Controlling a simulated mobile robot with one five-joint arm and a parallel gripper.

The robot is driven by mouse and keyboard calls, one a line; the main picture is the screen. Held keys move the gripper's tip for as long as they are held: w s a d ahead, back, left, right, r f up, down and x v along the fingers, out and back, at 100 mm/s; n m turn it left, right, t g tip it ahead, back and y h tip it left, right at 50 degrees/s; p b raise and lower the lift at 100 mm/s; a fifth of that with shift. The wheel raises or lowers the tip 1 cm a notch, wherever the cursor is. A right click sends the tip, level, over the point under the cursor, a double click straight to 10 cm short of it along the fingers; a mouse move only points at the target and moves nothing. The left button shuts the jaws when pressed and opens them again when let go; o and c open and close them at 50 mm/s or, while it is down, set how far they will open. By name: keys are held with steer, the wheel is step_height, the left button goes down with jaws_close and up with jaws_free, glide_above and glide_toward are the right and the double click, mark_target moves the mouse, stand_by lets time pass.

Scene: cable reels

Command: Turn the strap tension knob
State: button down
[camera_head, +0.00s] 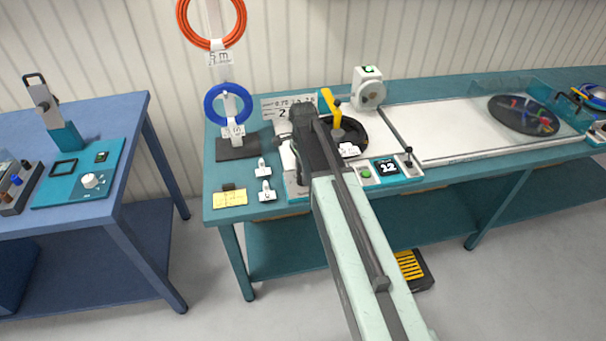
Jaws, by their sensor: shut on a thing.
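A white round knob (90,180) with a printed dial sits on the teal panel (107,157) on the blue table at left; I cannot read its label. It stands well to the left of my gripper and is not touched. My gripper (303,117) is at the far end of my arm, over the teal bench at right, beside the black reel with a yellow lever (336,111). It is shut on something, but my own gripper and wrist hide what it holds.
Blue (228,104) and orange (240,22) cable coils hang on a post. Small white clips (266,191) and a yellow pad (230,198) lie on the bench. A control box (386,169) shows 22. A gap separates the bench from the blue table (121,223).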

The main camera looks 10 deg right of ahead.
steer(key=shift+m, duration=1.1)
steer(key=c, duration=0.9)
jaws_free()
steer(key=shift+r, duration=0.1)
step_height(320, 180, up, 8)
steer(key=p, duration=0.8)
steer(key=shift+f, duration=0.2)
